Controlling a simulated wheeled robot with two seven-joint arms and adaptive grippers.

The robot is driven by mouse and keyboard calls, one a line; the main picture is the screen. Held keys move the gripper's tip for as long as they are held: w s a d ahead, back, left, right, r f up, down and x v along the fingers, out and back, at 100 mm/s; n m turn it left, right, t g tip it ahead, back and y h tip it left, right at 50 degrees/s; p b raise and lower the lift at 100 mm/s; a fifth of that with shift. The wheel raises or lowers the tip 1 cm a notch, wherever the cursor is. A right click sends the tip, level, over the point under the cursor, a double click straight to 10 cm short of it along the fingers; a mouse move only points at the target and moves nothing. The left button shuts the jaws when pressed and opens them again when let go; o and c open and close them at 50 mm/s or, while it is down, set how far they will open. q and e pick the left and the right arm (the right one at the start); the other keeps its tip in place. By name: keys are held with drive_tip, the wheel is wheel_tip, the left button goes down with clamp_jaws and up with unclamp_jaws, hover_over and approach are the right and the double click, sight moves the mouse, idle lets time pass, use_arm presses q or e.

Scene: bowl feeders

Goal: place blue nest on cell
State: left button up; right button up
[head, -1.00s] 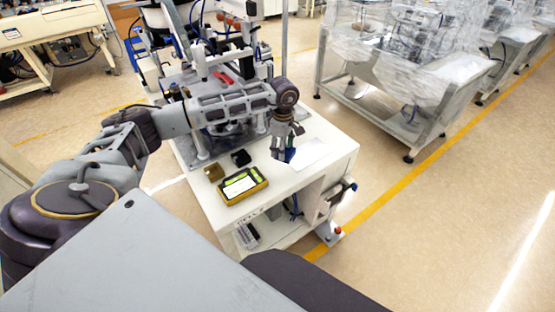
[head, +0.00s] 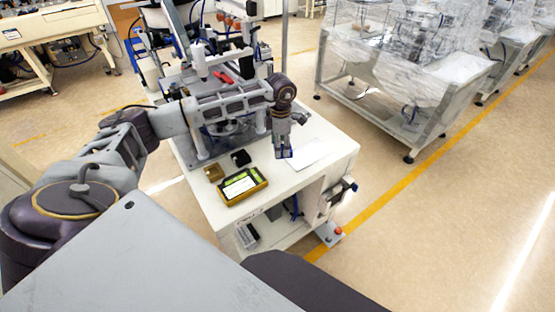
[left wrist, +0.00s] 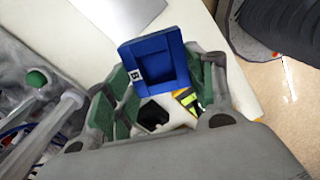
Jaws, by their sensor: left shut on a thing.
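The blue nest (left wrist: 150,60) is a square blue block with a recessed pocket and a small white label marked with a dark character. My left gripper (left wrist: 150,95), with green finger pads, is shut on it in the left wrist view. In the head view the gripper (head: 283,145) points down over the right part of the cell's white tabletop (head: 310,180), and a small blue part of the nest (head: 284,155) shows at its fingertips. I cannot tell whether the nest touches the tabletop. My right gripper is not in view.
A pale flat plate (head: 308,153) lies just right of the gripper. A yellow-framed box (head: 243,184), a black block (head: 240,157) and a tan block (head: 213,172) sit to the left. Feeder machinery (head: 200,60) stands behind my arm. The tabletop's front right is clear.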

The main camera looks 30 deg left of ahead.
use_arm(q)
drive_tip(key=shift+n, duration=0.7)
drive_tip(key=shift+a+r+n, duration=0.1)
drive_tip(key=shift+n, duration=0.8)
drive_tip(key=shift+a+r+n, duration=0.1)
drive_tip(key=shift+r+n, duration=0.1)
drive_tip(key=shift+n, duration=1.6)
drive_tip(key=shift+a+r+n, duration=0.1)
drive_tip(key=shift+n, duration=1.4)
drive_tip(key=shift+r+n, duration=0.1)
drive_tip(key=shift+n, duration=0.5)
drive_tip(key=shift+a+n, duration=0.1)
drive_tip(key=shift+n, duration=0.8)
drive_tip(key=shift+s+r+n, duration=0.1)
drive_tip(key=shift+n, duration=1.9)
drive_tip(key=n, duration=0.3)
drive_tip(key=shift+r, duration=0.1)
drive_tip(key=shift+a+n, duration=0.1)
drive_tip(key=shift+n, duration=0.8)
drive_tip(key=shift+s+n, duration=0.1)
drive_tip(key=shift+n, duration=0.6)
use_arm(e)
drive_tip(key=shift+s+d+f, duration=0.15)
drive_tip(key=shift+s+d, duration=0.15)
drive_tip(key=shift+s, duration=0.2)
